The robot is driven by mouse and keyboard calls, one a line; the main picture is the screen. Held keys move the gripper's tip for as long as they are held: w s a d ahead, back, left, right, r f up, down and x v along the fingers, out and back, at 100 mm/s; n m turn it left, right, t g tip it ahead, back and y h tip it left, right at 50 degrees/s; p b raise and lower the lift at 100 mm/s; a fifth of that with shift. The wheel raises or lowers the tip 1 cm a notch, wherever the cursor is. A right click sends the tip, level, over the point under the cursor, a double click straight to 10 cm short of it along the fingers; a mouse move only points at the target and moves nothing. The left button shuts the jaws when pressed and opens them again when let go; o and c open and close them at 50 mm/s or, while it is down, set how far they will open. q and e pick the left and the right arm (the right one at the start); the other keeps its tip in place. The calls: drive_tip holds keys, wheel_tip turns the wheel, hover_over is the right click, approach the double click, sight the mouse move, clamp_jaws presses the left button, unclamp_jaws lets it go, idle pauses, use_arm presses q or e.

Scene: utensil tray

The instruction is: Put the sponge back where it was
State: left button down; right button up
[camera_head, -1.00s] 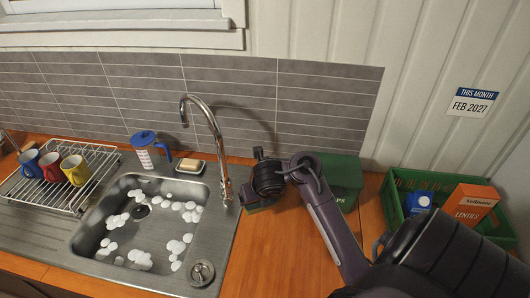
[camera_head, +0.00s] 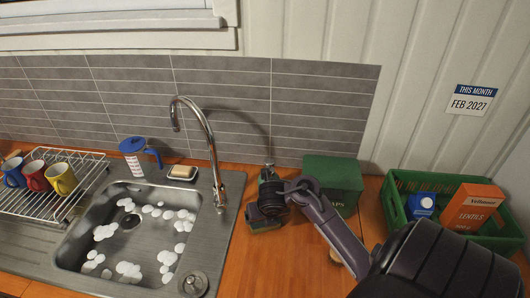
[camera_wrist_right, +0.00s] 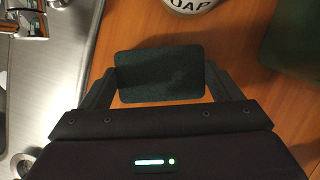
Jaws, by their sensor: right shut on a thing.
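In the right wrist view a dark green sponge (camera_wrist_right: 160,75) sits flat between the two fingers of my right gripper (camera_wrist_right: 160,85), which is shut on it. In the head view my right gripper (camera_head: 265,212) is over the wooden counter, between the sink and a green box, with the green sponge (camera_head: 263,226) partly showing under it. I cannot tell whether the sponge touches the counter. My left gripper is not in view.
The sink (camera_head: 130,240) with a tall faucet (camera_head: 205,130) is to the left. A green box (camera_head: 335,180) stands to the right, with a green crate (camera_head: 395,210) beyond it. A white container with soap lettering (camera_wrist_right: 190,5) is just ahead of the gripper.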

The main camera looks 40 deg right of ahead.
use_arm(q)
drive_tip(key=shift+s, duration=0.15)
use_arm(e)
drive_tip(key=shift+f, duration=0.15)
drive_tip(key=o, duration=0.8)
use_arm(q)
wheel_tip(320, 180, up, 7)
drive_tip(key=p, duration=0.7)
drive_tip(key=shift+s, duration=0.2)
use_arm(e)
drive_tip(key=v, duration=1.2)
drive_tip(key=shift+w+r, duration=0.15)
drive_tip(key=shift+r, duration=0.1)
